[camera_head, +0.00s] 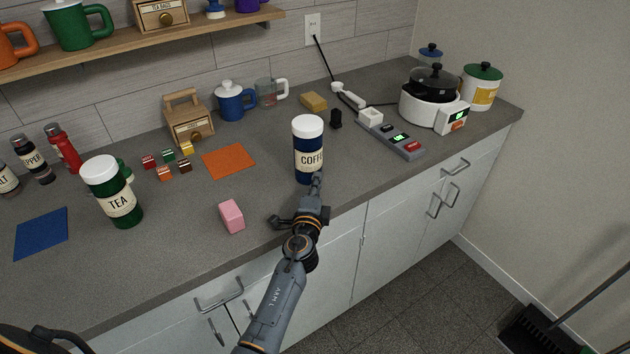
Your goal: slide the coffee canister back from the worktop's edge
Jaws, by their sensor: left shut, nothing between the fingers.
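The coffee canister (308,142) is dark blue with a white lid and a cream label, partly readable as "COFFEE". It stands upright on the grey worktop (375,165), close to its front edge. My left gripper (318,180) is shut and empty, at the lower front of the canister on its edge side. The fingertips overlap the canister's base in the picture; I cannot tell whether they touch it. They hide a little of its lower right side. My right gripper is not in view.
A pink block (231,216) lies left of my gripper. An orange mat (229,161) lies left of the canister. A green tea canister (119,205) stands left.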

